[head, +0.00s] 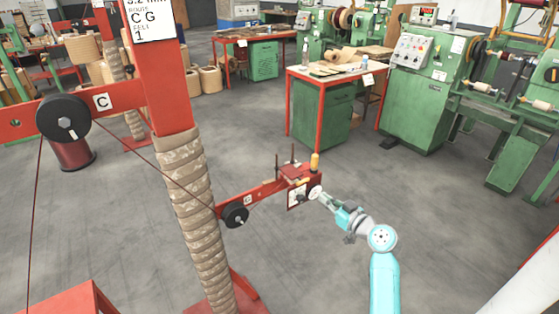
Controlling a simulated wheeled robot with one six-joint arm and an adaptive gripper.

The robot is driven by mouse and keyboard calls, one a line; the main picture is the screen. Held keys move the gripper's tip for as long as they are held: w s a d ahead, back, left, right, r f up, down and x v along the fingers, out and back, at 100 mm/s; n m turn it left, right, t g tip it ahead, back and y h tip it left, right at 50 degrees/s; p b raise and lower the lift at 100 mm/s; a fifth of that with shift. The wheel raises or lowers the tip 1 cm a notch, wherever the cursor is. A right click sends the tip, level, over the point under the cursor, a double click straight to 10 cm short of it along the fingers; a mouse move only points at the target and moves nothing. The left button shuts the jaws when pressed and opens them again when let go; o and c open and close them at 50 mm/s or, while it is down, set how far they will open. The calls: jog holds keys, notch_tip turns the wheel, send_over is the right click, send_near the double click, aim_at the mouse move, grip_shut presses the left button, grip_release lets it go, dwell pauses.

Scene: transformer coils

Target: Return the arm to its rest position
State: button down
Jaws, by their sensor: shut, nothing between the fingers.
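My gripper (318,194) is at the end of my teal and grey arm, which reaches up from the lower right of the head view. The gripper is shut with nothing visible in it. Its tip is close to a small white round part on a red bracket device (298,177); I cannot tell whether they touch. The device has a yellow knob (315,161) and sits at the end of a red side arm (256,193) on the wrapped post.
The wrapped red post (190,190) stands left of my arm, with a black pulley (62,118) and a thin line running down to a lower pulley (235,215). A red-framed workbench (322,112) and green machines (425,100) stand behind. Grey floor right of my arm is open.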

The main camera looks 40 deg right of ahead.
jog(key=s+a+f+m+g, duration=0.1)
jog(key=s+a+f, duration=0.35)
jog(key=a, duration=0.35)
jog(key=s+a+f+g, duration=0.1)
jog(key=s+a+f, duration=0.3)
jog(key=a, duration=0.5)
jog(key=s+a+f+m+g, duration=0.1)
jog(key=s+a+f, duration=0.1)
jog(key=a+f, duration=0.45)
jog(key=s+a+r, duration=0.3)
jog(key=s+a, duration=0.8)
jog(key=s, duration=0.1)
jog(key=s+a+r+n+t+y, duration=0.1)
jog(key=s+a+r+n+y, duration=0.2)
jog(key=s+r, duration=0.7)
jog(key=shift+s+a+r+n, duration=0.15)
jog(key=shift+s+a+n, duration=0.35)
jog(key=shift+s+a, duration=0.55)
